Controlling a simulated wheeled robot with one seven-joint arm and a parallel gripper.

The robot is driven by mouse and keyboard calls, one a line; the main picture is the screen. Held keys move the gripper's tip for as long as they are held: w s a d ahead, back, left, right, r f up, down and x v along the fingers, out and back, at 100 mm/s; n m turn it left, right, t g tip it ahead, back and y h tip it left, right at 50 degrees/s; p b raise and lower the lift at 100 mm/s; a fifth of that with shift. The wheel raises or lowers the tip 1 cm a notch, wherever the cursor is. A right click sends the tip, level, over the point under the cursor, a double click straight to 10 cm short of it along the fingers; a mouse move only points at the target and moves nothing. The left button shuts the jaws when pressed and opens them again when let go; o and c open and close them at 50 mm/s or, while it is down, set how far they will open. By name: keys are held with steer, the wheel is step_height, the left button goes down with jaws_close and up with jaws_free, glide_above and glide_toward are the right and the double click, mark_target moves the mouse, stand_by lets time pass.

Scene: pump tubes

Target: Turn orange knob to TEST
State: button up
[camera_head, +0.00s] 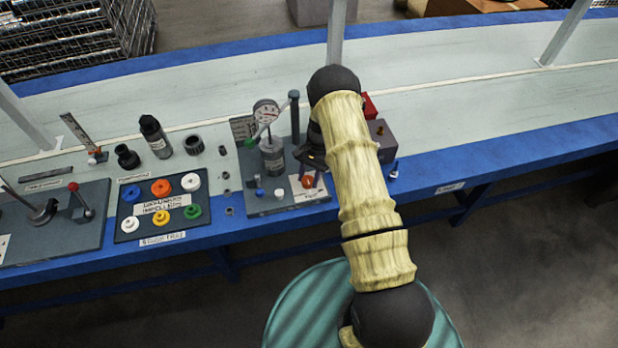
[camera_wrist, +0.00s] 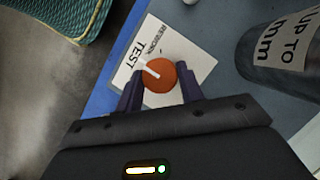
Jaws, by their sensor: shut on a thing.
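The orange knob (camera_wrist: 163,80) sits on a white label card (camera_wrist: 188,50) in the wrist view. The card reads TEST on the left and REWORK above the knob. A white pointer on the knob points up and left, toward TEST. My gripper (camera_wrist: 159,75) has its two dark fingers on either side of the knob and is shut on it. In the head view, the knob (camera_head: 307,182) shows at the front right of the grey pump fixture (camera_head: 262,206), with my gripper over it from above.
A metal cylinder (camera_wrist: 280,50) stands right of the knob in the wrist view. The fixture also holds a round dial gauge (camera_head: 266,111) and a dark post (camera_head: 295,120). A purple-grey box (camera_head: 383,140) stands right.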

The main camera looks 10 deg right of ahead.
steer(key=shift+w, duration=0.1)
steer(key=o, duration=1)
steer(key=b+v, duration=0.1)
steer(key=v, duration=1.6)
steer(key=shift+d+r, duration=0.1)
steer(key=shift+r, duration=0.1)
